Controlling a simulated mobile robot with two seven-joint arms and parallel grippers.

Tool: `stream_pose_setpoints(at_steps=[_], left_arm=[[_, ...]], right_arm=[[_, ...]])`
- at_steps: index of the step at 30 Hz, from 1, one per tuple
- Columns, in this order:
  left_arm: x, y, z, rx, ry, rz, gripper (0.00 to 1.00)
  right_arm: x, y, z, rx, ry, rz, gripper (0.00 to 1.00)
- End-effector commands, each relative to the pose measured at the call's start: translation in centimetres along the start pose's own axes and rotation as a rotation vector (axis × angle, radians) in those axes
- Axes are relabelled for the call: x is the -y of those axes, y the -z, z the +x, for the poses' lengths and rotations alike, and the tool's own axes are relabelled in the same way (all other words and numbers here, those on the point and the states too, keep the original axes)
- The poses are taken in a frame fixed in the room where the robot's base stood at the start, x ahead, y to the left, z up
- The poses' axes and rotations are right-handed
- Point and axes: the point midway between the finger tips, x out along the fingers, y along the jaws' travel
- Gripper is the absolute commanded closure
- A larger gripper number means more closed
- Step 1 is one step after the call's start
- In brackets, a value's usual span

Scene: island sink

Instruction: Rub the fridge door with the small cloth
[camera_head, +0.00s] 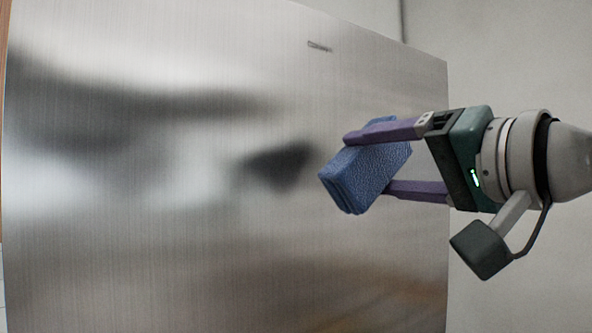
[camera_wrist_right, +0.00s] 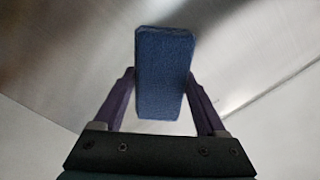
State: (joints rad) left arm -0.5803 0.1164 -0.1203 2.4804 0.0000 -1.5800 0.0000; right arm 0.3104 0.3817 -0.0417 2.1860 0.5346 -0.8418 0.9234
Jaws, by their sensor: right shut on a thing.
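The fridge door (camera_head: 140,240) is a large brushed-steel panel that fills most of the head view. It also shows behind the cloth in the right wrist view (camera_wrist_right: 60,70). The small cloth (camera_head: 362,172) is a folded blue block with a textured surface. My right gripper (camera_head: 370,162) is shut on the cloth, with one purple finger on either side of it. In the right wrist view the cloth (camera_wrist_right: 163,75) sticks out past the fingertips. The cloth's far end faces the door; I cannot tell whether it touches the steel. My left gripper is not in view.
A small logo (camera_head: 319,46) sits near the top of the door. A pale wall (camera_head: 500,50) lies behind and to the right of the fridge's edge. The door's surface left of the cloth is clear, with only blurred dark reflections on it.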

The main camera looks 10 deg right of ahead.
Motion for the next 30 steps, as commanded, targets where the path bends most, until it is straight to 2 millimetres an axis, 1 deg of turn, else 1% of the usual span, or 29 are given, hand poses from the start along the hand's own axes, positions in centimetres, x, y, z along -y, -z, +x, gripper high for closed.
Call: stream_pose_setpoints(at_steps=[9,15,21,30], left_arm=[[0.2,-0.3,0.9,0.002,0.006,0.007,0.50],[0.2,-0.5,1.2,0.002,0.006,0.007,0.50],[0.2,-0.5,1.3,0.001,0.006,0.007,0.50],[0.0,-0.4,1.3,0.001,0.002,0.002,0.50]], right_arm=[[-0.1,-0.2,3.4,0.002,0.002,0.001,0.71],[0.0,-0.2,5.0,0.003,0.002,0.000,0.71],[0.1,-0.2,5.5,0.004,0.002,0.000,0.71],[0.1,-0.2,5.5,0.005,0.001,0.000,0.71]])
